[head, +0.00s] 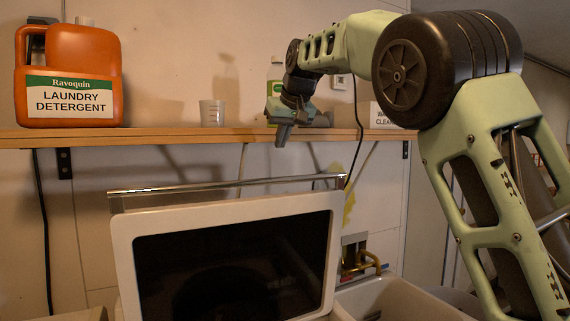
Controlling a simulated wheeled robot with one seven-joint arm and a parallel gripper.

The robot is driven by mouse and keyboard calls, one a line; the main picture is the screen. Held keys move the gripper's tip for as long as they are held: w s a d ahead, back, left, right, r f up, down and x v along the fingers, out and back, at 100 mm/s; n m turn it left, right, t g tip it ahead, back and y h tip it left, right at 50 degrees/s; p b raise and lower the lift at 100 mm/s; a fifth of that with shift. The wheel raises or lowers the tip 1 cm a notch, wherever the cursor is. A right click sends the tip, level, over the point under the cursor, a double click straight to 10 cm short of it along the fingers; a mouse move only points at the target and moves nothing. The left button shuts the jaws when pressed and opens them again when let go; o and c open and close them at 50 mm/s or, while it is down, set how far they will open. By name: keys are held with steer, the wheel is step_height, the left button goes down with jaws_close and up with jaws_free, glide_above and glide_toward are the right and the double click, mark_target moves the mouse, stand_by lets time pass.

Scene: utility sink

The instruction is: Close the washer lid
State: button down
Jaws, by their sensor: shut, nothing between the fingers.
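The washer lid (229,214) stands raised, close to upright, in the lower middle of the head view. It has a pale frame, a dark panel and a chrome bar (225,186) along its top. My gripper (282,137) is shut and empty. It points down in front of the shelf edge, above the lid's top edge in the picture. Whether it is in front of or behind the lid is hard to tell, but no contact shows. The washer body below the lid is mostly out of view.
A wooden shelf (180,136) runs along the wall with an orange detergent jug (70,75), a small clear cup (212,113), a bottle (275,75) behind my gripper and a white box (380,118). A pale sink basin (400,300) and brass pipework (362,260) are at lower right.

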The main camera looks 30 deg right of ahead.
steer(key=p+x, duration=0.3)
steer(key=x, duration=0.6)
steer(key=shift+s+a+f+p, duration=0.1)
steer(key=shift+s+f+p, duration=0.15)
steer(key=shift+s, duration=0.8)
steer(key=shift+s+f+p, duration=0.15)
steer(key=shift+s+p, duration=0.1)
steer(key=shift+s, duration=0.8)
